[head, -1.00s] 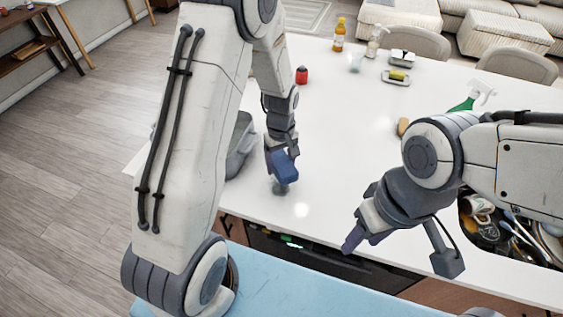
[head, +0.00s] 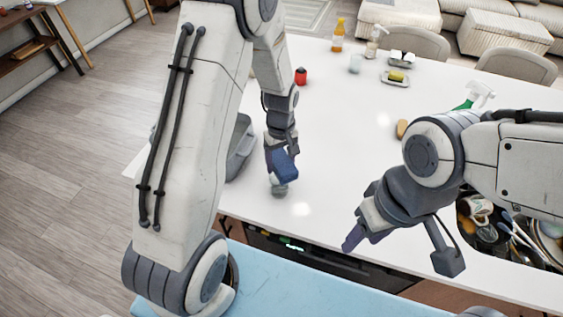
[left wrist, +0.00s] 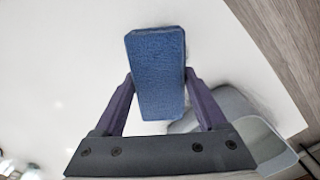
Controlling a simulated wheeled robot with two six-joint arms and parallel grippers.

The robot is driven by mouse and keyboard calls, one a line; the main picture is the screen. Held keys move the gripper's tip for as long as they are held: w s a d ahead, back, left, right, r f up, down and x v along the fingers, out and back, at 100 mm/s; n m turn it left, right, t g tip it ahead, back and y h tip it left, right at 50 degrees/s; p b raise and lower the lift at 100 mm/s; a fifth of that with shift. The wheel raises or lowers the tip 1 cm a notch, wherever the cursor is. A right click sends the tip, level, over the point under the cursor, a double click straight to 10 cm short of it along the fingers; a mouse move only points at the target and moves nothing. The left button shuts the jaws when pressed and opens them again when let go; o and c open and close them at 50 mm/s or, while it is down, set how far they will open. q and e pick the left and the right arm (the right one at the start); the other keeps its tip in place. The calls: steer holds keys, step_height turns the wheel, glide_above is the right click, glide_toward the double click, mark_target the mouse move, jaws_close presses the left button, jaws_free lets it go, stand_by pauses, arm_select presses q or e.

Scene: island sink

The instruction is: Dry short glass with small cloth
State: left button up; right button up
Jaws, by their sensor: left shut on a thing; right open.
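My left gripper (head: 283,165) is shut on a blue, block-shaped folded cloth (head: 287,167). In the left wrist view the cloth (left wrist: 157,75) is held between both fingers. A small clear short glass (head: 279,190) stands on the white counter right under the cloth in the head view. The cloth appears to touch or nearly touch its top; I cannot tell which. The glass is hidden in the left wrist view. My right gripper (head: 402,248) is open and empty, with its fingers wide apart over the counter's front edge.
A grey bin (left wrist: 238,112) stands beside the left gripper. A red item (head: 301,76), another clear glass (head: 356,63), an orange bottle (head: 338,36) and a sponge dish (head: 395,82) are farther back. The sink (head: 488,236) with dishes is at right. The middle counter (head: 340,150) is clear.

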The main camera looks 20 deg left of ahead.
arm_select(q)
steer(key=shift+s+r+p, duration=0.2)
steer(key=shift+r+p, duration=0.1)
steer(key=shift+r, duration=0.75)
steer(key=shift+w+r+p, duration=0.25)
steer(key=shift+r+p, duration=0.4)
steer(key=shift+s+r+p, duration=0.1)
steer(key=shift+r+p, duration=0.45)
steer(key=shift+r, duration=0.25)
steer(key=shift+r+p, duration=0.65)
steer(key=shift+r, duration=0.45)
arm_select(e)
step_height(320, 180, up, 6)
steer(key=shift+s+f, duration=0.1)
steer(key=shift+f, duration=0.1)
arm_select(q)
steer(key=shift+f, duration=0.1)
